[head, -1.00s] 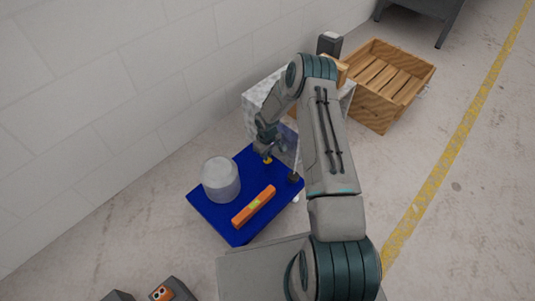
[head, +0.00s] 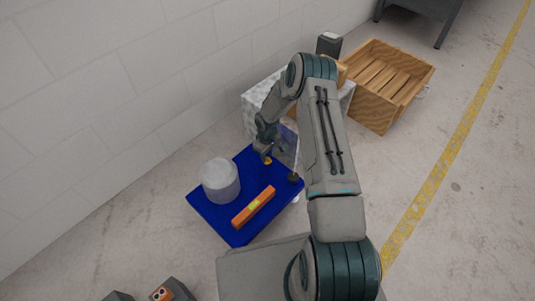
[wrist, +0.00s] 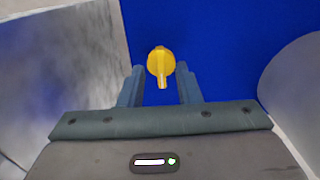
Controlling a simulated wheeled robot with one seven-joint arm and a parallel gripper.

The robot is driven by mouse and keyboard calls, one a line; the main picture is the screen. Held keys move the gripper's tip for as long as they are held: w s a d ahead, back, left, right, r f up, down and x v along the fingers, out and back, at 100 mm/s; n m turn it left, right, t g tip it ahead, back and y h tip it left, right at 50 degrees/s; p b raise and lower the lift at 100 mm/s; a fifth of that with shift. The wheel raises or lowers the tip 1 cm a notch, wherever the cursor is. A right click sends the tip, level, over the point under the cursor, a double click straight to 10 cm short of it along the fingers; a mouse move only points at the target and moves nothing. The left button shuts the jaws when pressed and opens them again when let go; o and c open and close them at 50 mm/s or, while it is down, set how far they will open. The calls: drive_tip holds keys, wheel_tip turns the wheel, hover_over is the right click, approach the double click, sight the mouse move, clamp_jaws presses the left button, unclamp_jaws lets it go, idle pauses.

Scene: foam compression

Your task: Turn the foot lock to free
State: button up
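The yellow foot lock knob (wrist: 160,62) sits on the blue surface, with a round body and a narrow tab pointing toward my gripper in the wrist view. It also shows small in the head view (head: 267,160), at the far part of the blue platform (head: 210,211). My gripper (wrist: 160,80) is open, with one finger on each side of the knob's tab and a gap visible on both sides. I cannot tell whether the fingertips reach down to the knob's height. In the head view my gripper (head: 265,148) is just above the knob.
A pale grey cylinder (head: 220,180) and an orange spirit level (head: 254,207) are on the platform. A small black piece (head: 294,177) is at its right corner. A mottled grey block (head: 257,101) stands behind, near the wall, and a wooden crate (head: 378,107) is farther right.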

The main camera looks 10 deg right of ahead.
wheel_tip(320, 180, up, 14)
drive_tip(key=p, duration=0.4)
drive_tip(key=shift+f+p, duration=0.2)
drive_tip(key=shift+p, duration=0.15)
drive_tip(key=s+r+m+p, duration=0.1)
drive_tip(key=s+r+p, duration=0.3)
drive_tip(key=r, duration=0.9)
drive_tip(key=s+d+r+m+t+h+p, duration=0.1)
drive_tip(key=r+p, duration=0.5)
drive_tip(key=r, duration=0.7)
drive_tip(key=s+r+m+p, duration=0.1)
drive_tip(key=s+r+p, duration=0.25)
drive_tip(key=r, duration=0.95)
drive_tip(key=s+r+m+t+p, duration=0.1)
drive_tip(key=s+r+m+p, duration=0.1)
drive_tip(key=s+r+p, duration=0.6)
drive_tip(key=s+a+r+m+y+p, duration=0.1)
drive_tip(key=s+r+m+p, duration=0.1)
drive_tip(key=s+r+p, duration=0.7)
drive_tip(key=s+r, duration=0.5)
drive_tip(key=r, duration=0.7)
drive_tip(key=shift+s+t+p, duration=0.2)
drive_tip(key=shift+t+p, duration=0.1)
drive_tip(key=shift+t, duration=0.1)
